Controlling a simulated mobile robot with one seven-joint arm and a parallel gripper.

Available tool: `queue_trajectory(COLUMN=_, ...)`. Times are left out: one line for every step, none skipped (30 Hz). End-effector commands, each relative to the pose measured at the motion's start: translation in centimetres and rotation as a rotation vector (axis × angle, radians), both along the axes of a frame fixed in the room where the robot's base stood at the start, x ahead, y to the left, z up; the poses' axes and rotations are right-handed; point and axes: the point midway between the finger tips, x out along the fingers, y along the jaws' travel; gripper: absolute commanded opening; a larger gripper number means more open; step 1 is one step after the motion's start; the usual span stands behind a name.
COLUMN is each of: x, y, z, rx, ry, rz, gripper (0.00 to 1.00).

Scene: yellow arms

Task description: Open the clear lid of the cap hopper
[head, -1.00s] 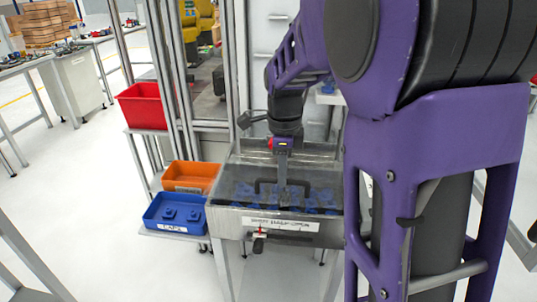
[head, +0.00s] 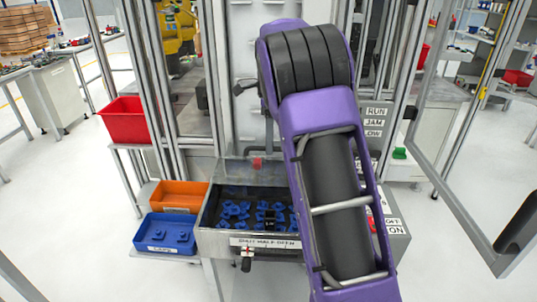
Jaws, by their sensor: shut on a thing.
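The cap hopper (head: 207,222) is a grey metal box with a white label (head: 265,242) on its front. Blue caps (head: 235,212) inside it show sharply, with no clear pane visible over them at the front. A dim see-through panel (head: 238,173) at the hopper's back looks like the clear lid raised, but its edges are hard to make out and its right part is behind my arm. My purple arm crosses the hopper's right side. My gripper is hidden behind it, so its hold on the lid cannot be seen.
A blue tray marked CAPS (head: 165,234) and an orange bin (head: 178,196) stand left of the hopper, with a red bin (head: 124,120) higher behind. A small lever (head: 246,262) sticks out in front. A framed glass door (head: 480,150) stands at the right.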

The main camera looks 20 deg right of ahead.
Motion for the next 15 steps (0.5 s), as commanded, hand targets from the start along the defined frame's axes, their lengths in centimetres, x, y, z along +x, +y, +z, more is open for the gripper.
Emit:
queue_trajectory(x=0.7, y=-0.5, z=-0.6, rx=-0.005, ry=0.004, rz=-0.002, gripper=0.0)
queue_trajectory(x=1.0, y=-0.6, z=-0.5, rx=-0.004, ry=0.006, rz=-0.002, gripper=0.0)
queue_trajectory(x=1.5, y=-0.7, z=-0.5, rx=-0.004, ry=0.006, rz=-0.002, gripper=0.0)
queue_trajectory(x=1.8, y=-0.8, z=-0.4, rx=-0.004, ry=0.006, rz=-0.002, gripper=0.0)
queue_trajectory(x=2.1, y=-0.9, z=-0.4, rx=-0.003, ry=0.007, rz=-0.002, gripper=0.0)
queue_trajectory(x=2.4, y=-1.0, z=-0.4, rx=-0.003, ry=0.007, rz=-0.002, gripper=0.0)
queue_trajectory(x=2.7, y=-1.1, z=-0.4, rx=-0.002, ry=0.007, rz=-0.002, gripper=0.0)
queue_trajectory(x=2.9, y=-1.1, z=-0.4, rx=-0.003, ry=0.008, rz=-0.002, gripper=0.0)
queue_trajectory(x=3.2, y=-1.2, z=-0.4, rx=-0.003, ry=0.009, rz=-0.001, gripper=0.0)
queue_trajectory(x=3.3, y=-1.3, z=-0.4, rx=-0.003, ry=0.009, rz=-0.001, gripper=0.0)
queue_trajectory(x=3.5, y=-1.3, z=-0.4, rx=-0.003, ry=0.009, rz=-0.001, gripper=0.0)
queue_trajectory(x=3.7, y=-1.4, z=-0.4, rx=-0.002, ry=0.01, rz=-0.001, gripper=0.0)
queue_trajectory(x=3.8, y=-1.4, z=-0.4, rx=-0.002, ry=0.011, rz=-0.001, gripper=0.0)
queue_trajectory(x=3.9, y=-1.4, z=-0.4, rx=-0.002, ry=0.012, rz=-0.001, gripper=0.0)
queue_trajectory(x=4.0, y=-1.5, z=-0.4, rx=-0.002, ry=0.012, rz=-0.001, gripper=0.0)
